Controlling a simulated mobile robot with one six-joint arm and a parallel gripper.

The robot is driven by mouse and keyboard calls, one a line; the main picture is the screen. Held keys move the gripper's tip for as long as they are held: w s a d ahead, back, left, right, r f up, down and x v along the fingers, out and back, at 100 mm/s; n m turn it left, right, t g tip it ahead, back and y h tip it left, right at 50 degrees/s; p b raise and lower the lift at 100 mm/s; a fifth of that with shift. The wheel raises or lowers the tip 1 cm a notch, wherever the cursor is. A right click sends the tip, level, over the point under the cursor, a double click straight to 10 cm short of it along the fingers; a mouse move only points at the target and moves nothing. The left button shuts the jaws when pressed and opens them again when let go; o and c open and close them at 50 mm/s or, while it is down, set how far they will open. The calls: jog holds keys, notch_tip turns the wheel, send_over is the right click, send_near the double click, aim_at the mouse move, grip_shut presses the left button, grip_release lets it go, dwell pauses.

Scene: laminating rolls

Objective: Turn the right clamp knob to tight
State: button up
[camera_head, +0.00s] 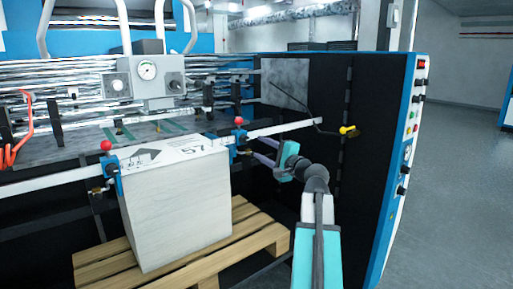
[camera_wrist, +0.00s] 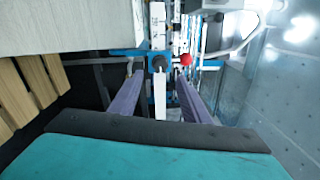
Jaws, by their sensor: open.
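The right clamp (camera_head: 240,138) is a blue block with a red ball on top, on a pale horizontal bar beside the paper stack. In the wrist view, its dark round knob (camera_wrist: 159,62) faces me, and the red ball (camera_wrist: 186,59) is just right of it. My gripper (camera_wrist: 160,78) is open, with one purple finger on each side of the knob's line. I cannot tell whether the fingers touch it. In the head view, my gripper (camera_head: 262,149) reaches the clamp from the right, and the knob is not clear there.
The white paper stack (camera_head: 178,205) stands on a wooden pallet (camera_head: 205,268) left of my gripper. The left clamp (camera_head: 112,175) is on the same bar. A thin rod with a yellow end (camera_head: 348,130) sticks out at right. A grey gauge box (camera_head: 145,82) is behind.

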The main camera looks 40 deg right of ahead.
jog(key=s, duration=0.6)
jog(key=shift+a+f, duration=0.2)
jog(key=shift+a, duration=0.05)
